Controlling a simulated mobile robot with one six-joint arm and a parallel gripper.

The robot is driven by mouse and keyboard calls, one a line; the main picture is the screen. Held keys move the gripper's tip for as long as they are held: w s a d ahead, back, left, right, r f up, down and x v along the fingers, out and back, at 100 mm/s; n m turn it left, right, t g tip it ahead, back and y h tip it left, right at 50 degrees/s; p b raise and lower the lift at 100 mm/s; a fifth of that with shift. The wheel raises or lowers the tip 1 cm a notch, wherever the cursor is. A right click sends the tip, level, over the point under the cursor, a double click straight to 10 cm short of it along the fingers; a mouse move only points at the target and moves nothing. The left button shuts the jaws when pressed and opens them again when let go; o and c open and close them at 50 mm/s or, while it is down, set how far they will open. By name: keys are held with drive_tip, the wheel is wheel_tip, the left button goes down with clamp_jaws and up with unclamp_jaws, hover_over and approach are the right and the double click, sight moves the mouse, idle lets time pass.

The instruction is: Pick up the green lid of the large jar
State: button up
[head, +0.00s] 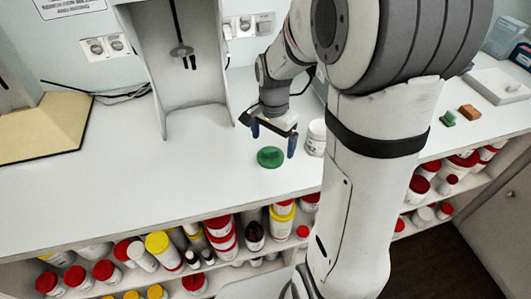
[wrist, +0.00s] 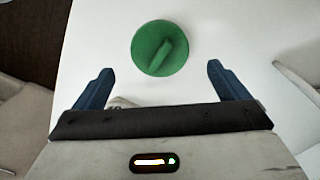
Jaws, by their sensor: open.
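The green lid (head: 270,157) is round with a raised bar across its top. It lies on the white counter, and it also shows in the wrist view (wrist: 160,48), ahead of the fingers and between their lines. My gripper (head: 273,141) is open and empty above the counter, close to the lid; in the wrist view its two blue fingers (wrist: 155,82) stand wide apart. A white jar (head: 316,138) stands just right of my gripper in the head view. I cannot tell whether the lid belongs to it.
The white counter (head: 210,150) is clear left of the lid. A mixer stand (head: 190,85) is behind it. Shelves below hold several jars with red and yellow lids. At right lie a green block (head: 448,118), a brown block (head: 469,112) and a white tray (head: 497,86).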

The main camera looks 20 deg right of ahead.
sight(272, 150)
wheel_tip(272, 150, down, 4)
drive_tip(key=shift+s+a+f, duration=0.1)
drive_tip(key=shift+c, duration=0.4)
drive_tip(key=c, duration=1)
drive_tip(key=shift+o, duration=0.2)
